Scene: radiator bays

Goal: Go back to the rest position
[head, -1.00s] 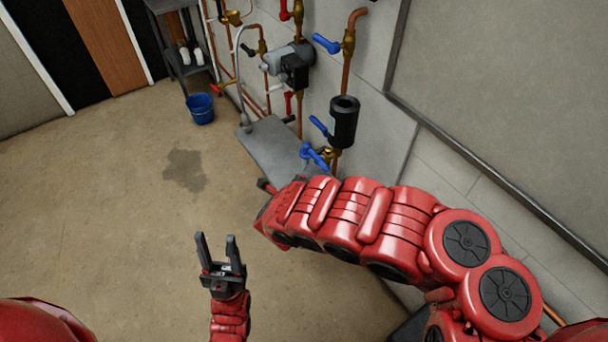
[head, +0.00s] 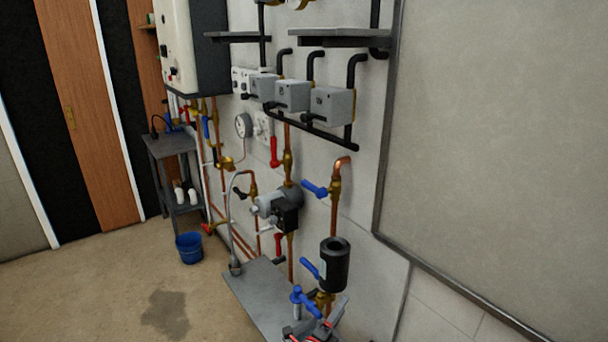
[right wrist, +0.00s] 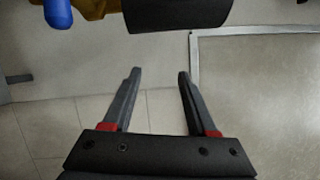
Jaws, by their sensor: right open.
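My right gripper (head: 312,330) shows at the bottom edge of the head view, just below the lowest blue valve handle (head: 303,298) and in front of the wall pipes. In the right wrist view its two fingers (right wrist: 157,95) are apart with nothing between them. A black cylinder (right wrist: 178,14) and a blue handle (right wrist: 58,12) on a brass fitting lie beyond the fingertips, apart from them. The black cylinder also shows in the head view (head: 334,264). My left gripper is out of the head view.
Copper pipes with a grey pump (head: 275,208) and valves run up the wall. A grey metal plate (head: 258,292) is below them. A blue bucket (head: 189,247) stands by a dark shelf cart (head: 173,160). The floor at the left is clear, with a dark stain (head: 165,312).

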